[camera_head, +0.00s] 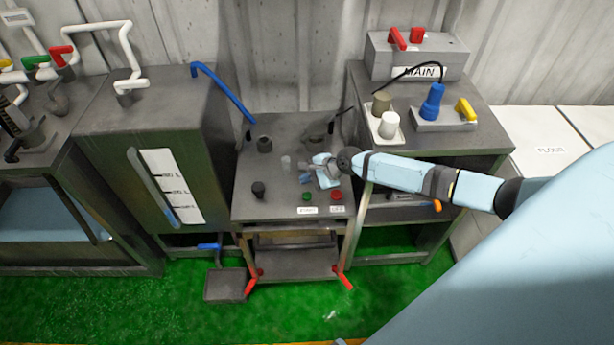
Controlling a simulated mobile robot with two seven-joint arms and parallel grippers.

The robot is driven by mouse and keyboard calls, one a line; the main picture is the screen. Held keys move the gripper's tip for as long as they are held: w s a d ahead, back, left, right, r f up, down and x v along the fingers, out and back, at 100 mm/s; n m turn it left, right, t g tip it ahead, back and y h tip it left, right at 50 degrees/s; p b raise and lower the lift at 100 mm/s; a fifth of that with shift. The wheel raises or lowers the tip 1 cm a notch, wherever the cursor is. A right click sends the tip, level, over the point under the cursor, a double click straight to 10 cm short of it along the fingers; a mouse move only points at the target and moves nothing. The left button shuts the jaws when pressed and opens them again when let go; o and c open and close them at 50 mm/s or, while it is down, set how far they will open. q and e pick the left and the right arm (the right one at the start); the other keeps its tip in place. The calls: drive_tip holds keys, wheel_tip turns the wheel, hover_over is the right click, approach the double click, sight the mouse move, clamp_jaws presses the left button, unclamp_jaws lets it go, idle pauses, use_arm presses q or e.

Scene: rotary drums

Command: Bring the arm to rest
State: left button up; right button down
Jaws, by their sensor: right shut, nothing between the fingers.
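My right arm reaches in from the right side of the head view. It stretches left across the front of the right-hand cabinet. My right gripper (291,163) hangs over the grey top of the middle machine (270,205). Its fingers are small in this view and shut, with nothing held. Below and right of the gripper, the machine has a green button (306,196) and a red button (336,195) with white labels. A black knob (258,189) stands left of the gripper. My left gripper is not in view.
The right cabinet carries the grey MAIN box (418,58), a blue plug-like part (432,102) and a yellow switch (466,109). A tall grey tank (170,150) stands left. Red-handled levers (252,283) and a pedal (226,284) are low in front. Green floor lies open ahead.

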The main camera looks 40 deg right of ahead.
idle(0.3)
drive_tip(key=s+a+n+t+p, duration=0.1)
drive_tip(key=s+a+n+p, duration=0.2)
drive_tip(key=s+a+n, duration=1)
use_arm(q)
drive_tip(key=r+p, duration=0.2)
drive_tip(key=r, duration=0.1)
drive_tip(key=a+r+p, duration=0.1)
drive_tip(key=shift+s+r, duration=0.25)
use_arm(e)
drive_tip(key=s+a+r+n+t+h, duration=0.1)
drive_tip(key=s+a+r+n, duration=0.1)
drive_tip(key=s, duration=0.4)
drive_tip(key=s+a+r+n+t+h, duration=0.1)
drive_tip(key=s+r+n+t, duration=0.1)
drive_tip(key=s+r+n, duration=0.3)
drive_tip(key=shift+s+a+n+h, duration=0.4)
drive_tip(key=shift+s+n, duration=0.6)
drive_tip(key=shift+s, duration=0.25)
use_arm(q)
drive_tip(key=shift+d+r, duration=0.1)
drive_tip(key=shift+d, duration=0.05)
use_arm(e)
drive_tip(key=c, duration=1.8)
unclamp_jaws()
